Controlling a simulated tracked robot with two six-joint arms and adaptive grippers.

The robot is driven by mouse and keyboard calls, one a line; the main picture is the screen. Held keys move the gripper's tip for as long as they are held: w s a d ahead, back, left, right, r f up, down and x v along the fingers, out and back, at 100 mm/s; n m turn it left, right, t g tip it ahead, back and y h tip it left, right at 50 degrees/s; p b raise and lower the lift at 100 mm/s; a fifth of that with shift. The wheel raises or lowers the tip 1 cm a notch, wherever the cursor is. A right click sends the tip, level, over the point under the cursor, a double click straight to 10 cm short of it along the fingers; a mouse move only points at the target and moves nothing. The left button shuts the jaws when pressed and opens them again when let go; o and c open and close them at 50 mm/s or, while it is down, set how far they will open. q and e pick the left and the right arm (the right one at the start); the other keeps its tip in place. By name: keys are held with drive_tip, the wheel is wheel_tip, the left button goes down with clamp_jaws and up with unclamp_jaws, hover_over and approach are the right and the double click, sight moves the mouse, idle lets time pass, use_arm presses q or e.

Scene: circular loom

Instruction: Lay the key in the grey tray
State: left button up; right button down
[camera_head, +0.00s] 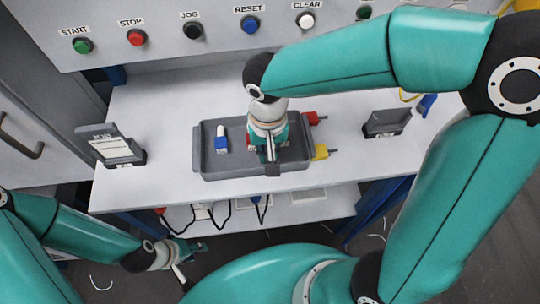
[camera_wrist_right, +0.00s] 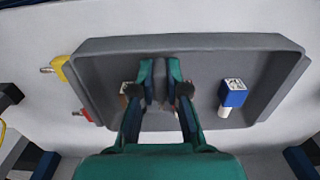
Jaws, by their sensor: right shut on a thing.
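The grey tray (camera_head: 203,168) lies on the white bench; it also fills much of the right wrist view (camera_wrist_right: 95,72). My right gripper (camera_head: 270,156) is over the tray, pointing down near its front wall. Its fingers (camera_wrist_right: 160,72) are close together, shut on a small dark thing that I take to be the key; the fingers hide most of it, and I cannot tell whether it touches the tray. My left gripper (camera_head: 190,264) is low at the left, in front of the bench, open and apart from the tray.
A blue block with a white stub (camera_head: 221,142) is inside the tray at the left. A red piece (camera_head: 311,118) and a yellow piece (camera_head: 321,152) lie outside its right side. A sign holder (camera_head: 118,148) stands left, a dark holder (camera_head: 384,124) right.

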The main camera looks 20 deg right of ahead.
drive_tip(key=shift+f, duration=1.45)
drive_tip(key=shift+f, duration=0.2)
drive_tip(key=c, duration=1.2)
unclamp_jaws()
drive_tip(key=shift+r, duration=0.1)
wheel_tip(320, 180, up, 12)
drive_tip(key=shift+r+p, duration=0.15)
drive_tip(key=shift+p, duration=0.15)
